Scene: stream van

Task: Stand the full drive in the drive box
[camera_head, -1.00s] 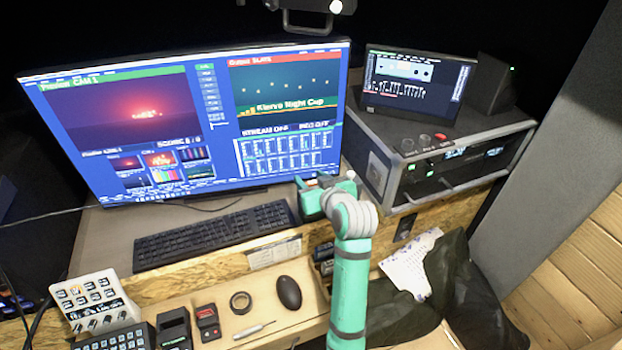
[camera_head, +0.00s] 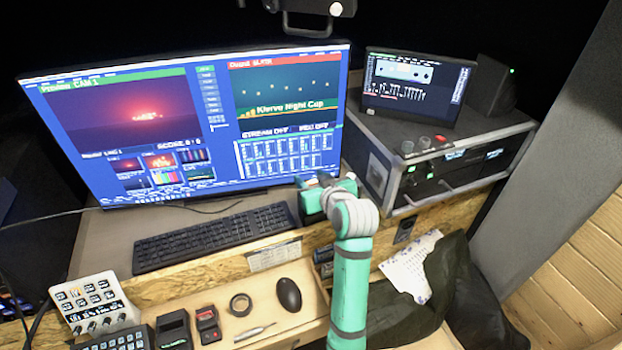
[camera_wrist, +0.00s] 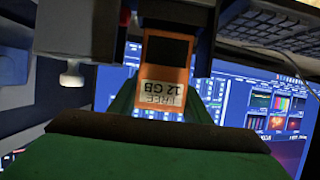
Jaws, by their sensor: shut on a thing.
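My gripper (camera_head: 314,200) is at the back of the desk, by the lower right corner of the big monitor. My wrist partly hides it there. In the wrist view, my gripper (camera_wrist: 157,116) is shut on an orange drive (camera_wrist: 165,76). The drive has a dark panel and a white label that reads "FREE 12 GB" upside down. A dark blue structure stands close around the drive's upper end. I cannot tell whether they touch. I cannot pick out the drive box with certainty in either view.
The big monitor (camera_head: 130,125) stands behind a black keyboard (camera_head: 212,238). A rack case (camera_head: 450,165) with a small screen (camera_head: 415,82) stands right of my gripper. The front shelf holds a mouse (camera_head: 289,294), a tape roll (camera_head: 240,305) and small devices. A dark cloth (camera_head: 470,300) lies at the right.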

